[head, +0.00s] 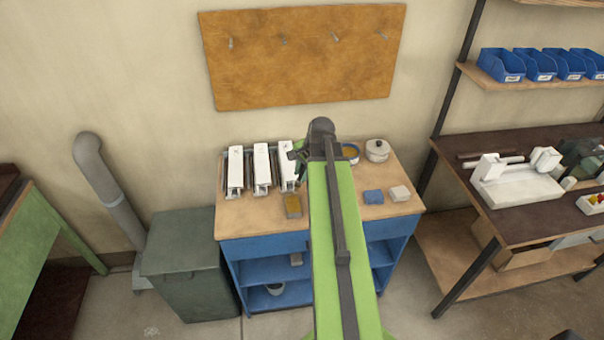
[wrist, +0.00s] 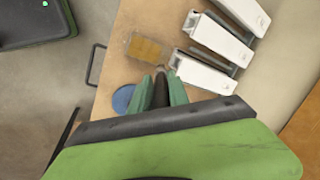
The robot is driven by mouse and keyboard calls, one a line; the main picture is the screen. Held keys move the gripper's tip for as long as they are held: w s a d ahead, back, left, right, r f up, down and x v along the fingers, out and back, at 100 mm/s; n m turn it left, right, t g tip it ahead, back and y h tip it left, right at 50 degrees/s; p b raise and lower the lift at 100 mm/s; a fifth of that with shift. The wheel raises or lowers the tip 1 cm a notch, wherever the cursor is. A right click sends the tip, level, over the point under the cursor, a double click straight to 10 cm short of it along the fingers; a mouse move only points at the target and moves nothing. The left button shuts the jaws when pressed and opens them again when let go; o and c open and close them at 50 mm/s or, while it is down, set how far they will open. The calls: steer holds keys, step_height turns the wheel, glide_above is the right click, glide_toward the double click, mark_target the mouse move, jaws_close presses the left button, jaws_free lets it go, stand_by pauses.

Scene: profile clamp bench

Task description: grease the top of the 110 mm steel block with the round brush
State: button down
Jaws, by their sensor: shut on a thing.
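My gripper (head: 301,156) is over the back of the bench, beside the rightmost white long piece (head: 287,164). In the wrist view its green jaws (wrist: 161,89) are shut on a dark handle, seemingly the round brush (wrist: 160,92); its bristles are not clear. The brush is close to the near end of the nearest white piece (wrist: 210,75); I cannot tell whether they touch. Three white pieces stand side by side with grey metal between them. I cannot read their marks or tell which is the 110 mm steel block. A shallow tray with a yellow-brown filling (head: 293,206) lies in front.
A grey-green bin (head: 185,260) stands left of the bench. The bench's front left is bare.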

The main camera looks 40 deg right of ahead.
steer(key=shift+r, duration=0.15)
steer(key=shift+r, duration=0.1)
step_height(320, 180, up, 3)
steer(key=p, duration=0.3)
stand_by(0.7)
steer(key=shift+w+d+f+b, duration=0.1)
steer(key=shift+w+f+b, duration=0.1)
steer(key=shift+f+b, duration=0.15)
steer(key=shift+w+d+f+b, duration=0.25)
steer(key=shift+w+f+b, duration=0.1)
steer(key=shift+w, duration=0.1)
steer(key=shift+w+d+f+b, duration=0.2)
steer(key=shift+w+f+b, duration=0.15)
steer(key=shift+w, duration=0.1)
steer(key=shift+r, duration=0.1)
